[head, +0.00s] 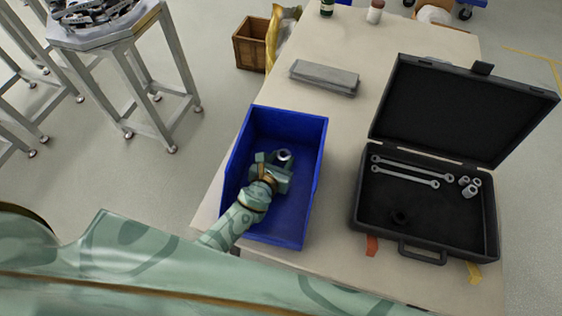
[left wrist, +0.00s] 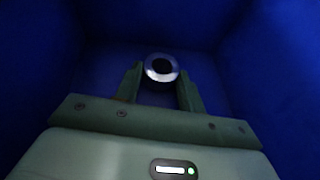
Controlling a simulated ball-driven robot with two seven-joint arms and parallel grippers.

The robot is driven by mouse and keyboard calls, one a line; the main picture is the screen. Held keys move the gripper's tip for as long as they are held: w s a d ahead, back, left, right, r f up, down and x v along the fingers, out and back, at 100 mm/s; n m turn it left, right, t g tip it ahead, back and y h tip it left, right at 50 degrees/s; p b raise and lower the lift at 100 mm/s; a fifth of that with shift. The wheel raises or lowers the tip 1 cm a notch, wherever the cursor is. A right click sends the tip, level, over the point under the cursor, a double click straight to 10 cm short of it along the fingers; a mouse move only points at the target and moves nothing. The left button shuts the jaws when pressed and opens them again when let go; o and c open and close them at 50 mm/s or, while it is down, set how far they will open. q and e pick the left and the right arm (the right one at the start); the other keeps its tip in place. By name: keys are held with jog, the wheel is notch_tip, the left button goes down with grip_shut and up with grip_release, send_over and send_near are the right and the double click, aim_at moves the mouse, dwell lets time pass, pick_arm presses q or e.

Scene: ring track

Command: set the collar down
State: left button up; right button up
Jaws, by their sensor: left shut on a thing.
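The collar (head: 284,152) is a small silver metal ring with a dark hole. My left gripper (head: 279,161) is inside the blue bin (head: 321,150), reaching in from the bin's near side. It is shut on the collar, which sits between its fingertips. In the left wrist view the collar (left wrist: 161,79) faces the camera with its hole showing, between the two green fingers. Blue bin walls surround it. I cannot tell whether the collar touches the bin floor. My right gripper is not in view.
An open black case (head: 428,229) with wrenches and small metal sockets stands right of the bin on the table (head: 340,180). A grey block (head: 324,77) lies behind the bin. A wooden crate (head: 249,45) and a metal stand (head: 139,40) are off the table at left.

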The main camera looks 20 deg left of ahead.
aim_at(281, 161)
pick_arm(q)
jog(key=shift+f+b, duration=0.35)
jog(key=shift+b, duration=0.1)
jog(key=shift+s+f, duration=0.15)
jog(key=shift+s, duration=0.1)
jog(key=o, duration=1.1)
jog(key=shift+s+f, duration=0.1)
jog(key=shift+f, duration=0.1)
jog(key=shift+r, duration=0.2)
jog(key=s+r+p, duration=0.2)
jog(key=shift+s+a+r+p, duration=0.15)
jog(key=shift+s+r+p, duration=0.15)
jog(key=shift+s+p, duration=0.1)
jog(key=p+v, duration=0.1)
jog(key=v, duration=0.6)
jog(key=shift+p, duration=0.3)
jog(key=shift+s+a+r, duration=0.1)
jog(key=shift+s+r, duration=0.2)
jog(key=shift+s, duration=0.35)
